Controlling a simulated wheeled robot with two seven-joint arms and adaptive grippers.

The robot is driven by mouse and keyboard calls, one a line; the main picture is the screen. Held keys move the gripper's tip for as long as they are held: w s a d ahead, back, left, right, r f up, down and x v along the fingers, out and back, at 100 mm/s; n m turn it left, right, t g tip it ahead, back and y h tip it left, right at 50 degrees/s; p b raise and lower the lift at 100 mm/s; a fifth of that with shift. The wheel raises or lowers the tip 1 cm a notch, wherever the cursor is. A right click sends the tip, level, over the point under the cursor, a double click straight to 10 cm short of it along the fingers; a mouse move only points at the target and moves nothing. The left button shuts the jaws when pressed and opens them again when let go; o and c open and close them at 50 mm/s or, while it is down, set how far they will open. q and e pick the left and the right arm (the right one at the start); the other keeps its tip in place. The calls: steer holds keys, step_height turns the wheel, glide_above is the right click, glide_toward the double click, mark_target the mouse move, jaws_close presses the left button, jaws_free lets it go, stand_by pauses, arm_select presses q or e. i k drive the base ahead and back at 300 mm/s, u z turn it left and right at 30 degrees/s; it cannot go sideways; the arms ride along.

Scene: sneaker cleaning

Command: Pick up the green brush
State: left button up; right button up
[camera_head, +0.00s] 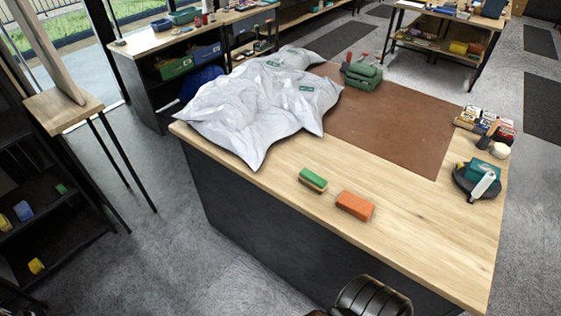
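The green brush (313,179) lies on the wooden worktable (420,240) near its front edge, left of an orange block (355,205). Its top is green, with a paler tan layer underneath. A clear gap separates it from the orange block. Nothing covers it. Neither of my grippers can be made out in the head view.
A crumpled grey-white plastic sheet (265,100) covers the table's left end. A brown mat (395,120) bears a green object with red parts (362,73). Small boxes (485,122) and a dark round tray (463,184) are at right. A dark ribbed shape (372,297) is at the bottom.

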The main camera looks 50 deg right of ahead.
mark_target(307, 178)
steer(key=i, duration=1)
steer(key=z, duration=1.85)
